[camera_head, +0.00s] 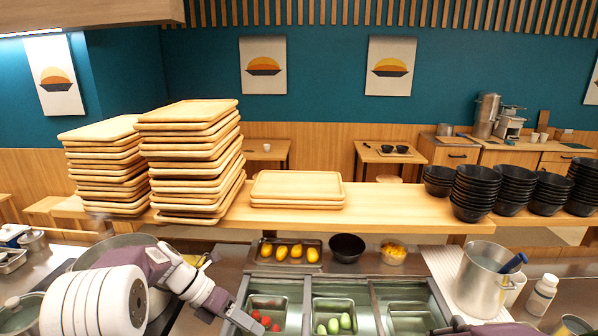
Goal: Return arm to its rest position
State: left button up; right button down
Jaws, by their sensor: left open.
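My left arm comes in from the lower left, with white rounded links and purple-grey wrist parts. My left gripper (238,318) is at the bottom of the view, beside the left steel bin (287,290) that holds red pieces. It is open, and I see nothing held in it. What seems to be my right gripper (443,328) shows only as a dark tip at the bottom edge, near the right bin (408,312); its jaws cannot be made out.
The middle bin (338,303) holds green pieces. Stacked wooden trays (190,160) and black bowls (474,190) line the shelf (385,205). A large pan (118,243) is behind my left arm.

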pick_arm(q)
jog(key=s+d+f+m+y, duration=0.25)
jog(key=s+m+y, duration=0.25)
jog(key=s+m, duration=0.75)
jog(key=s+a+f+m+y, duration=0.1)
jog(key=s+a+f+m, duration=0.1)
jog(key=m, duration=0.6)
jog(key=s+a+f+m+t+y, duration=0.1)
jog(key=a+f+m+y, duration=0.1)
jog(key=a+m, duration=0.3)
jog(key=f+m, duration=0.1)
jog(key=m, duration=0.2)
jog(key=shift+s+a+f, duration=0.15)
jog(key=shift+s, duration=0.2)
jog(key=shift+w+m, duration=0.1)
jog(key=shift+m, duration=0.15)
